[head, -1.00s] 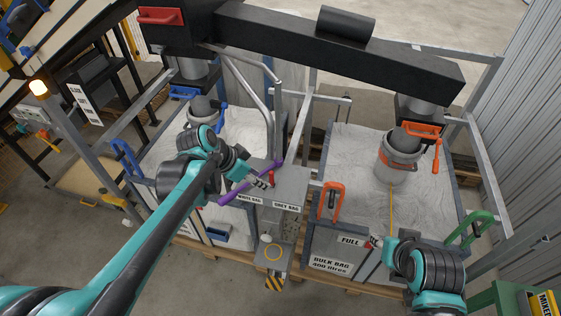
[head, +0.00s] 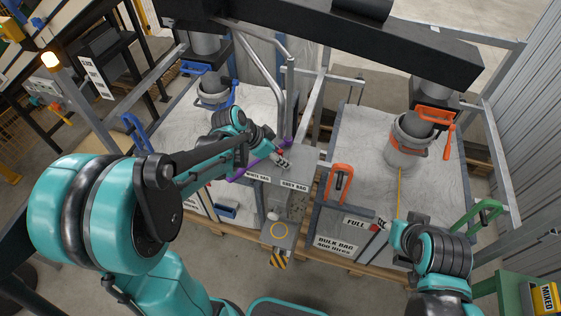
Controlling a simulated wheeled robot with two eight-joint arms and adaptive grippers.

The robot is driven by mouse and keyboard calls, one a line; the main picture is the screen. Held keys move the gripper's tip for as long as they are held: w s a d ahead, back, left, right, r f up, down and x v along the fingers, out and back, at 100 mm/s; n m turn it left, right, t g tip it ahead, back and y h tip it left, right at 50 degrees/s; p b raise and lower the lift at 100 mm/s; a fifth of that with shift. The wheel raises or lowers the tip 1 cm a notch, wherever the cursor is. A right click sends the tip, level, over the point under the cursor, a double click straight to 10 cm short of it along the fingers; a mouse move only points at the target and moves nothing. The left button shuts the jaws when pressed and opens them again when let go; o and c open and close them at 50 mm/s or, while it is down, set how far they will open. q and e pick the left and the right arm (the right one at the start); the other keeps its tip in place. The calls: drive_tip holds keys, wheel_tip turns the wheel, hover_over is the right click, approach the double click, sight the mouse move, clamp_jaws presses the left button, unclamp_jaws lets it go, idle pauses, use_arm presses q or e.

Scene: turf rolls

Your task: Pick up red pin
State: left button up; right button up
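A small red part, which looks like the red pin (head: 280,153), shows at the grey box (head: 300,165) between the two bag bays. The box bears the labels "WHITE BAG" and "GREY BAG". My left gripper (head: 282,161) is right at the red part and partly hides it. I cannot tell whether its fingers are around the pin or only beside it. A purple bar (head: 243,175) runs just by this gripper. My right gripper (head: 384,225) is beside the "FULL" sign, away from the pin, with red at its tip; its opening is too small to make out.
An orange clamp handle (head: 340,180) stands right of the box, and a green one (head: 478,221) is farther right. A blue handle (head: 137,132) is at the left bay. Grey metal posts and a black overhead beam (head: 330,35) bound the space behind.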

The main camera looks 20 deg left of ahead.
use_arm(q)
clamp_jaws()
drive_tip(key=shift+r, duration=0.1)
